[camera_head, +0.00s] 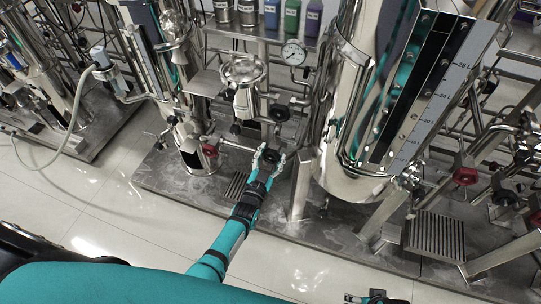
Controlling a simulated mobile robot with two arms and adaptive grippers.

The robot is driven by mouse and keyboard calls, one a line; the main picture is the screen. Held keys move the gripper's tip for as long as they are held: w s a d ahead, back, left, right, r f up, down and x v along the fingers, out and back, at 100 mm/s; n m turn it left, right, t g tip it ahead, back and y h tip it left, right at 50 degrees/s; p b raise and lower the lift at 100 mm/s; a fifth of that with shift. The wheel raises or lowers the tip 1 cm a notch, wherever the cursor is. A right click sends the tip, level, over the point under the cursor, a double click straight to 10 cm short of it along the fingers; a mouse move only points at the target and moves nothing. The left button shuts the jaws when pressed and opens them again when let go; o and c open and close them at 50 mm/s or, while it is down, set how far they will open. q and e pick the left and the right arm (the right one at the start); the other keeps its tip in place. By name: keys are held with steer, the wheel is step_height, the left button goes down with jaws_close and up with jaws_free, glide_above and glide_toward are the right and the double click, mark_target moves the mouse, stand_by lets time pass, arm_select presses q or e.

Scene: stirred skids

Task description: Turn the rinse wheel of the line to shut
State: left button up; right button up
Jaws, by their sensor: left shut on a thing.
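My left gripper (269,158) is at the low pipework between the two steel columns, at the end of my teal arm. Its pale fingers are shut on a small dark handwheel (271,155), which they partly hide. I cannot read a label on this wheel, so I cannot tell whether it is the rinse wheel or how far it is turned. Another black handwheel (279,113) is just above it. A red handwheel (210,150) is to the left on the same pipe run. A small dark part at the bottom edge may be my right gripper (374,298).
A large steel tank (345,150) with a scale stands close to the right of my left gripper. A narrower steel column (193,135) stands to the left. A pressure gauge (293,53) is above. More red handwheels (466,176) are at right. The tiled floor (120,230) at front left is clear.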

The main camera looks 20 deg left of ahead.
arm_select(q)
steer(key=shift+s+f+m, duration=0.1)
steer(key=shift+f+m, duration=0.1)
steer(key=shift+m, duration=0.6)
steer(key=o, duration=1.2)
steer(key=shift+r, duration=0.1)
steer(key=s, duration=1.2)
steer(key=shift+a, duration=0.15)
